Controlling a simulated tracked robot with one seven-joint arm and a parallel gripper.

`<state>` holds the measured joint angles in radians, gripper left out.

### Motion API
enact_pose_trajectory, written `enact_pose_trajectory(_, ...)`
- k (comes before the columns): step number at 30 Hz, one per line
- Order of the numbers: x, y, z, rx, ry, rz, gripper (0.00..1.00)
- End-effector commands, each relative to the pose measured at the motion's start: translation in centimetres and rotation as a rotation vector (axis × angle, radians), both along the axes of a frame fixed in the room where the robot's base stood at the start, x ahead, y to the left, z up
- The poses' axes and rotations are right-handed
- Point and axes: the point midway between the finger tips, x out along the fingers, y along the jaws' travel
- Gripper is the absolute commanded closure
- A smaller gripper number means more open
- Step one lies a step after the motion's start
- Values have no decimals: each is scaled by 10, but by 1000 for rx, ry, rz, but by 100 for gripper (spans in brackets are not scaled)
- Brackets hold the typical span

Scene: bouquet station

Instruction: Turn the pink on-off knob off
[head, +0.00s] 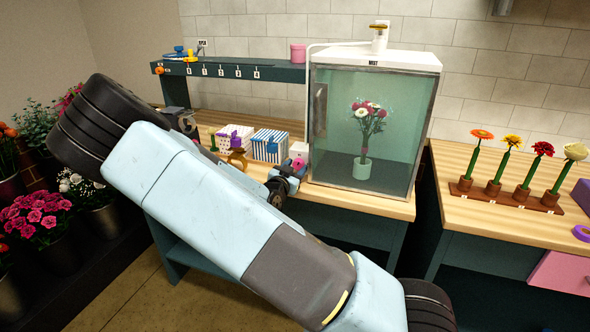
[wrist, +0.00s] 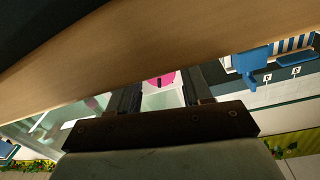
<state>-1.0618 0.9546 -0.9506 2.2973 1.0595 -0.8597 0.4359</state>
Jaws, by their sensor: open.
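The pink knob (wrist: 160,80) shows in the wrist view as a pink round face with a short dark mark, on a pale plate. It appears in the gap between the two dark fingers of my gripper (wrist: 160,88). The fingers are apart, with nothing held. I cannot tell whether they reach around the knob or stop short of it. In the head view a small pink round shape (head: 298,163) on a pale box, which looks like the knob, is just beyond my wrist, left of the glass cabinet. My wrist and gripper partly hide it.
The glass cabinet (head: 388,112) with a bouquet in it stands close on the right. Striped boxes (head: 270,146) and a gold-and-purple item (head: 237,158) are close on the left. A dark shelf (head: 235,73) runs behind. Single flowers stand in a rack (head: 507,195) far right.

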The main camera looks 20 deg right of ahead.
Motion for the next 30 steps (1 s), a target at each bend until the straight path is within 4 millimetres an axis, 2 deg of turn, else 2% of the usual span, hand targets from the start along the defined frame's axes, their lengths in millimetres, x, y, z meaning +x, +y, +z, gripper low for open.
enact_pose_trajectory(8,1,-1,0,0,0,0,51)
enact_pose_trajectory(21,0,-1,0,-1,1,0,92)
enact_pose_trajectory(26,0,0,0,-27,20,0,92)
enact_pose_trajectory(30,0,0,-1,-116,85,0,92)
